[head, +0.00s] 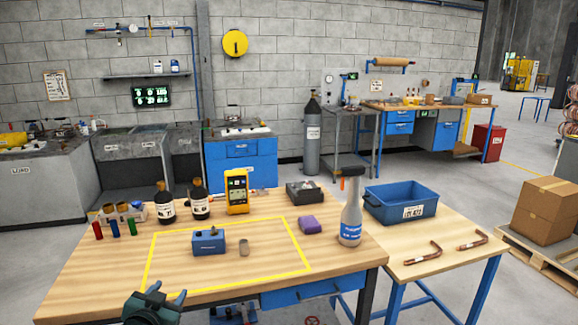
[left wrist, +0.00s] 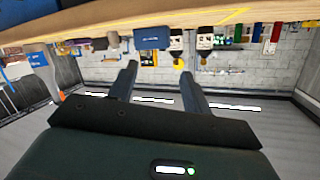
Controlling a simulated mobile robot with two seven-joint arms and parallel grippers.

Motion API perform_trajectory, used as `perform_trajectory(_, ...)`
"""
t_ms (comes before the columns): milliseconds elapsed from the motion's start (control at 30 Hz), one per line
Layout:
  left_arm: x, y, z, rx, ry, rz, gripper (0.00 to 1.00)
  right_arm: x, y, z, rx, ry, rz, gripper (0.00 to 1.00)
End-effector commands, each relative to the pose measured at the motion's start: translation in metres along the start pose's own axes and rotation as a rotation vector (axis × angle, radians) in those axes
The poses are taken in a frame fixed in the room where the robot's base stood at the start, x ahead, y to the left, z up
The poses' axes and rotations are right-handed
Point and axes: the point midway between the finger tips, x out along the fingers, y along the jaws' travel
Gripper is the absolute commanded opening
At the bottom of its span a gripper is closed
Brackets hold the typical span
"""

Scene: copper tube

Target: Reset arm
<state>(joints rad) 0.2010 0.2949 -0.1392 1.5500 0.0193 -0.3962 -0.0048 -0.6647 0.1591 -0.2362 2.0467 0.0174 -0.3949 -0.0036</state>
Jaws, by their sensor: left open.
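My left gripper (head: 167,292) is low in the head view, at the near left edge of the wooden workbench (head: 100,272). Its two fingers are apart with nothing between them. They also show in the left wrist view (left wrist: 158,72), where the scene is upside down and the bench edge runs across the top. Two bent copper tubes (head: 424,254) (head: 474,240) lie on the side table to the right, far from this gripper. My right gripper is not in view.
A blue bin (head: 400,203) sits on the side table.

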Motion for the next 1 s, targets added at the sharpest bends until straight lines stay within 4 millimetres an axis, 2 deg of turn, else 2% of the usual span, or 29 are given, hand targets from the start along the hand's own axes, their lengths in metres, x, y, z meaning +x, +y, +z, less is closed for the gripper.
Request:
perform_trajectory(33,-0.018,0.025,0.025,-0.01,-0.031,0.038,0.49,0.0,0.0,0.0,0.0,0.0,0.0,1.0)
perform_trajectory(167,-0.075,0.083,0.077,-0.047,-0.105,0.13,0.49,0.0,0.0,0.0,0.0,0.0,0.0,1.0)
perform_trajectory(200,-0.096,0.101,0.091,-0.063,-0.129,0.158,0.49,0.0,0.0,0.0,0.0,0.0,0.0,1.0)
perform_trajectory(333,-0.166,0.149,0.125,-0.124,-0.207,0.236,0.49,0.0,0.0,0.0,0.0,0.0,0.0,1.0)
perform_trajectory(400,-0.199,0.167,0.135,-0.156,-0.242,0.266,0.49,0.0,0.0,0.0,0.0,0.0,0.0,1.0)
perform_trajectory(500,-0.235,0.184,0.143,-0.194,-0.282,0.295,0.49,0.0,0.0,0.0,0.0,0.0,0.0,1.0)
perform_trajectory(600,-0.257,0.193,0.146,-0.217,-0.306,0.31,0.49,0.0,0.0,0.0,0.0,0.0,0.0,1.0)
perform_trajectory(700,-0.266,0.196,0.147,-0.228,-0.316,0.317,0.49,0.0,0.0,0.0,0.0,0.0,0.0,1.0)
perform_trajectory(1000,-0.267,0.197,0.147,-0.228,-0.318,0.318,0.49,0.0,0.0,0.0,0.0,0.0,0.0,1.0)
